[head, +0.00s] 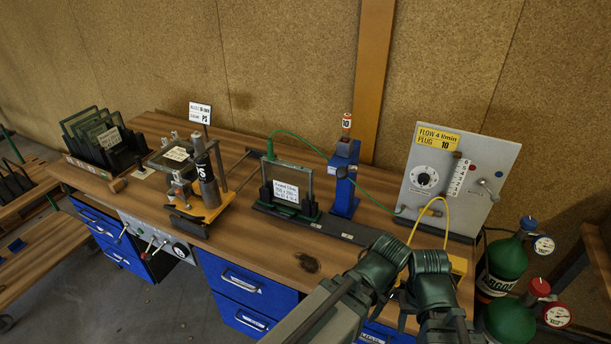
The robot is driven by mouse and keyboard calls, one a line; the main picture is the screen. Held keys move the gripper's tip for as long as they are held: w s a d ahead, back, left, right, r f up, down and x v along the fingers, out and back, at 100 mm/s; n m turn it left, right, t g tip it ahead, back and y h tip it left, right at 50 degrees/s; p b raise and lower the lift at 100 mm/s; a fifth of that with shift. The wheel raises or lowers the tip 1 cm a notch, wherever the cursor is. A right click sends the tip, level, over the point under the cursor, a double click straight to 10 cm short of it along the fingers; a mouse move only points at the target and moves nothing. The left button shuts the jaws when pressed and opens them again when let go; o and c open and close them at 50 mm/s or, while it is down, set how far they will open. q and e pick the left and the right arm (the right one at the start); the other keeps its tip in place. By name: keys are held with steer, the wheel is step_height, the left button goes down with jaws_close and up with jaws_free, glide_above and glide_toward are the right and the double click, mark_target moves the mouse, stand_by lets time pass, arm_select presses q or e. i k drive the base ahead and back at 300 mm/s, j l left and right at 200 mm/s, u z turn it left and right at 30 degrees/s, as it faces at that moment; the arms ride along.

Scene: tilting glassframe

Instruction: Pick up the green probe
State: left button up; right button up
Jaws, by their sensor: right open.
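A small green probe (270,147) stands upright at the left edge of the dark glass frame on the bench. A thin green cable runs from it past the blue post towards the control panel. The frame (287,177) carries a white label and sits in a dark base. My right gripper (432,322) is low at the front right, apart from the probe and well to its right. It is open; its fingertips are hard to make out. My left gripper is out of view.
A blue post (345,180) stands right of the frame. The control panel (454,178) has a yellow cable (447,215) hanging in front. Gas bottles (504,262) stand at the right. A clamp rig (190,175) and glass rack (100,140) are left. Bare wood (245,235) lies front centre.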

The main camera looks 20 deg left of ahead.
mark_target(270, 157)
steer(key=i+j, duration=0.1)
steer(key=j, duration=2.35)
